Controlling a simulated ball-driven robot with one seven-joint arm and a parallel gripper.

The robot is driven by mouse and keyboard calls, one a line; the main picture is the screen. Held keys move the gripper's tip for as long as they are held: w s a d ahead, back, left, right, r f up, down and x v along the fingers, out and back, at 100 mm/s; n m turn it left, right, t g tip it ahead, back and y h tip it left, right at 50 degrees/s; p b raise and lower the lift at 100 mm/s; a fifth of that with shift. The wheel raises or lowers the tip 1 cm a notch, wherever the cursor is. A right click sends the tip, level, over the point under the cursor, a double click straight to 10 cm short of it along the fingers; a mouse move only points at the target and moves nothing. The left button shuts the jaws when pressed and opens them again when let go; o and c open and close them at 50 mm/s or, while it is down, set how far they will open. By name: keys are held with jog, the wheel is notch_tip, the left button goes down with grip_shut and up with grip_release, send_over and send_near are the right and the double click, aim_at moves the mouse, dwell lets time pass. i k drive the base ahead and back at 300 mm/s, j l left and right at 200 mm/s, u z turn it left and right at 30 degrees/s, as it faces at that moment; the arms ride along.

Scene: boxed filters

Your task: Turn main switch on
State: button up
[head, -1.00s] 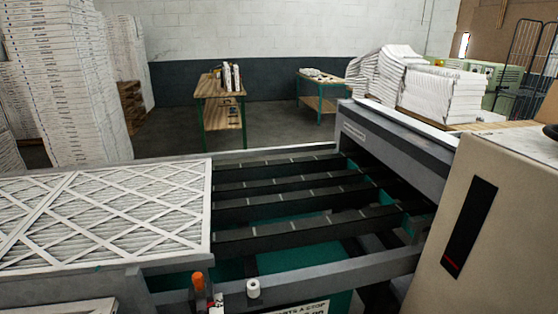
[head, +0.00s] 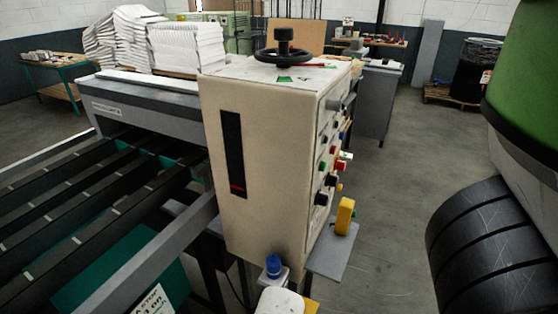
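A beige control cabinet (head: 265,150) stands in the middle of the head view. Its right side is a panel (head: 325,160) seen at a steep angle, with several small knobs and buttons. They include black knobs (head: 321,199), a red one (head: 333,150) and green ones. I cannot tell which of them is the main switch or how it is set. A yellow box (head: 344,215) sits on a grey shelf below the panel. My gripper is not in view.
A black handwheel (head: 284,57) tops the cabinet. The conveyor (head: 90,190) lies to its left. A blue knob (head: 273,265) stands low in front. Open floor (head: 390,220) lies right of the cabinet. A large green and black body (head: 490,240) fills the right edge.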

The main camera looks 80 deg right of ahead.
aim_at(339, 165)
jog(key=z, duration=1.6)
